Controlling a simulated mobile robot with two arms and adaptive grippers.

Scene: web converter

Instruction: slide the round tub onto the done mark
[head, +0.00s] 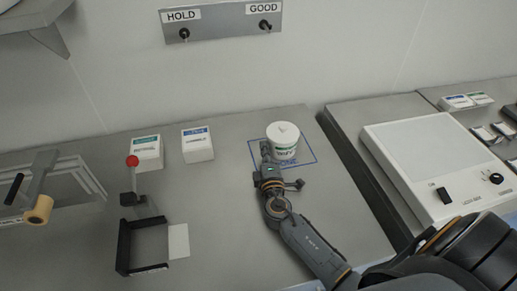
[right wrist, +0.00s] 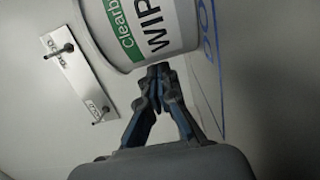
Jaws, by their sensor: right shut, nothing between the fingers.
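The round tub (head: 283,139), white with a green band and a "WIP..." label, stands upright on the counter inside the blue outlined done mark (head: 308,150). In the right wrist view the tub (right wrist: 150,30) fills the top, with part of the blue outline and lettering (right wrist: 208,35) to its right. My right gripper (head: 266,160) is at the tub's near left side. In the right wrist view its fingertips (right wrist: 158,72) are closed together, empty, right at the tub's lower edge; I cannot tell if they touch it. The tub and my gripper hide part of the mark. My left gripper is not in view.
Two white boxes (head: 197,145) stand left of the tub. A red-knobbed lever (head: 132,162) and a black bracket (head: 124,246) are further left. The wall holds a HOLD/GOOD hook plate (head: 222,20).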

